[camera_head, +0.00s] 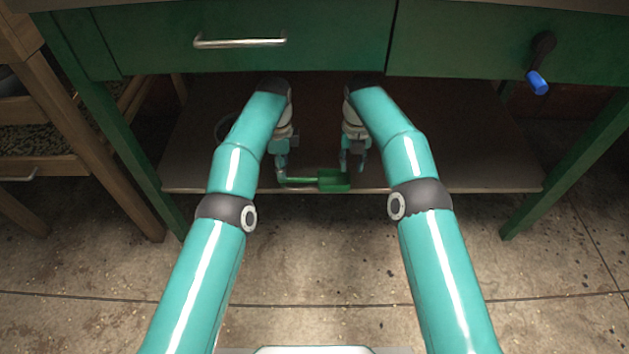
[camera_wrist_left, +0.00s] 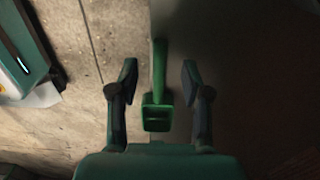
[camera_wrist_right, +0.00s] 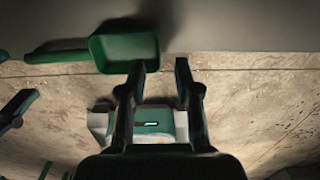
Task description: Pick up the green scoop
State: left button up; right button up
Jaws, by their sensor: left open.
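The green scoop (camera_head: 334,180) lies at the front edge of the brown lower shelf, its thin handle pointing left. In the right wrist view its pan (camera_wrist_right: 125,50) is at the top, with the handle on the left. My left gripper (camera_head: 281,163) is open by the handle's left end. In the left wrist view a green strip of the scoop (camera_wrist_left: 159,70) runs between the open fingers, apart from both; a wider green part shows lower down. My right gripper (camera_head: 354,162) is open and empty, near the pan.
The brown shelf (camera_head: 460,160) is mostly bare, under a green workbench with a drawer (camera_head: 240,60) and a blue-handled crank (camera_head: 538,82). Green legs stand at both sides. A wooden rack (camera_head: 60,120) is at the left. The concrete floor in front is clear.

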pick_arm(q)
jog(key=shift+f, duration=3.05)
pick_arm(e)
jog(key=shift+s+f, duration=0.1)
jog(key=shift+f, duration=2.95)
pick_arm(q)
jog(key=c, duration=0.6)
pick_arm(e)
grip_shut()
pick_arm(q)
grip_shut()
